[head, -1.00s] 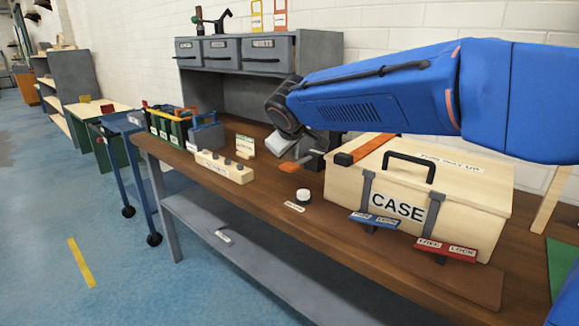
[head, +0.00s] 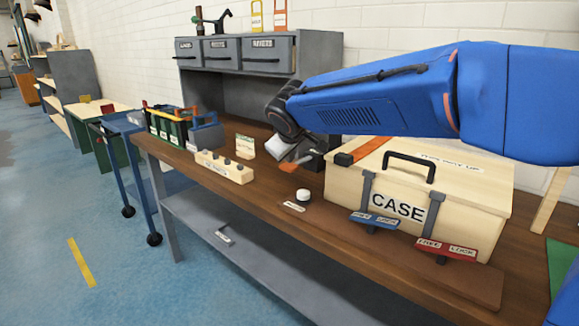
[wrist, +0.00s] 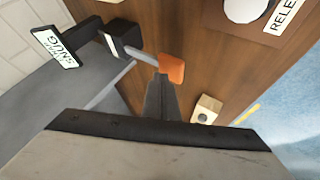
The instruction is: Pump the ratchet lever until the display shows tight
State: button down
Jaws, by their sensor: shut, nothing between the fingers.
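The ratchet lever is a grey bar with an orange handle (wrist: 171,68), joined to a black ratchet block (wrist: 121,38) in the wrist view. In the head view its orange handle (head: 285,167) shows just below my wrist. The display (wrist: 56,47) reads SNUG in the wrist view; I cannot read it in the head view. My gripper (wrist: 159,77) is shut and empty. Its fingertips lie at the near edge of the orange handle; I cannot tell if they touch it. A white round knob (wrist: 245,9) stands beside a partly cut-off label starting RELE.
The wooden case (head: 398,207), with an orange strap (head: 372,150) over it, stands on the bench to the right. The bench front near the knob is mostly clear.

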aim_at(290, 166)
jog(key=shift+f, duration=1.8)
dwell(2.3)
jog(key=shift+r, duration=2.25)
jog(key=shift+r, duration=0.15)
jog(key=shift+r, duration=2.4)
